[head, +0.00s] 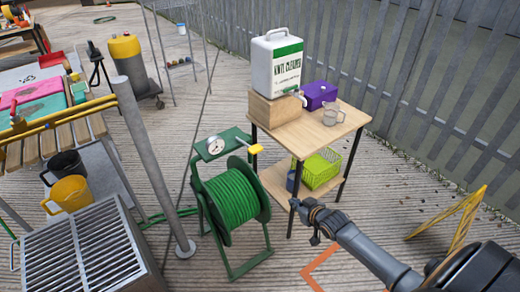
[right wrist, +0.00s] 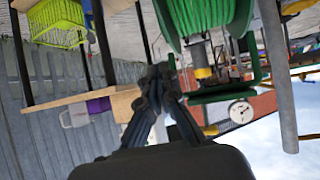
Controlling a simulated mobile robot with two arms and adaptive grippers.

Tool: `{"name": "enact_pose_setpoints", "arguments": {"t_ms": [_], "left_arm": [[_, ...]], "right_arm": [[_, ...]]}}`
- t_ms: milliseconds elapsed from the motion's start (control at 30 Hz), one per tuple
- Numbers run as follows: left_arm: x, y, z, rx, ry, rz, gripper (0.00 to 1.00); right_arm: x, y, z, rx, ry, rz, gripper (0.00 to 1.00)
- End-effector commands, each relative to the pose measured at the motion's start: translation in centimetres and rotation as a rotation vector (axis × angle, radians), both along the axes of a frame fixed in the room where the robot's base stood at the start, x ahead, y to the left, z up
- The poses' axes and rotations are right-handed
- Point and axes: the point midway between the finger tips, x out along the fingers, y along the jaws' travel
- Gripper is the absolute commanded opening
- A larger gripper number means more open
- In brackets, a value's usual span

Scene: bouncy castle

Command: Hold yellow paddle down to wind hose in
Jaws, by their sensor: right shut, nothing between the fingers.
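The yellow paddle (head: 255,149) sticks out to the right from the green top plate of the hose reel, next to a round white dial (head: 216,145). The green hose (head: 232,200) is wound on the reel's drum, and some hose trails off to the left. My right gripper (head: 316,219) is shut and empty, right of the reel and lower in the picture than the paddle, apart from it. In the right wrist view the closed fingers (right wrist: 158,74) show before the inverted reel (right wrist: 205,15) and dial (right wrist: 240,111). My left gripper is out of view.
A wooden table (head: 315,136) stands behind the reel, with a white cleaner canister (head: 277,62), purple box (head: 319,95) and clear mug (head: 333,115). A green basket (head: 320,168) sits on its lower shelf. A metal post (head: 150,160) and grate (head: 80,255) stand left.

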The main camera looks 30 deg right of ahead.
Motion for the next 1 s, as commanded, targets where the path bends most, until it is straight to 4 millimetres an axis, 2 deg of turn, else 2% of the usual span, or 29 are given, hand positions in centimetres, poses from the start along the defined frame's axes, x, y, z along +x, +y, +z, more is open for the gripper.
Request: {"name": "enact_pose_setpoints", "arguments": {"t_ms": [33, 100, 200, 300, 400, 467, 800, 1000], "left_arm": [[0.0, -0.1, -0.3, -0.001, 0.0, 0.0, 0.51], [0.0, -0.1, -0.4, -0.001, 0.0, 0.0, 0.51], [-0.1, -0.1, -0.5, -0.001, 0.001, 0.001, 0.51], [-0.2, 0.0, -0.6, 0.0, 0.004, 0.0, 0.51], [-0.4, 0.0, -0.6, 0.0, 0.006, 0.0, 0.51], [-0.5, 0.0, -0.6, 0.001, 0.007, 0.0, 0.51], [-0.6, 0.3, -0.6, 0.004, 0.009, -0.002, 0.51], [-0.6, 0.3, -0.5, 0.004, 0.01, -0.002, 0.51]], "right_arm": [[2.2, 0.2, 4.7, 0.006, -0.078, 0.026, 0.0], [4.1, 0.9, 10.3, 0.023, -0.166, 0.058, 0.0], [5.4, 2.1, 16.3, 0.04, -0.255, 0.103, 0.0], [5.8, 3.2, 20.1, 0.052, -0.309, 0.136, 0.0], [5.9, 3.7, 21.8, 0.057, -0.332, 0.153, 0.0], [5.9, 3.8, 22.1, 0.059, -0.337, 0.156, 0.0], [6.1, 3.9, 22.1, 0.06, -0.337, 0.155, 0.0], [7.9, 4.1, 21.7, 0.061, -0.338, 0.153, 0.0]]}}
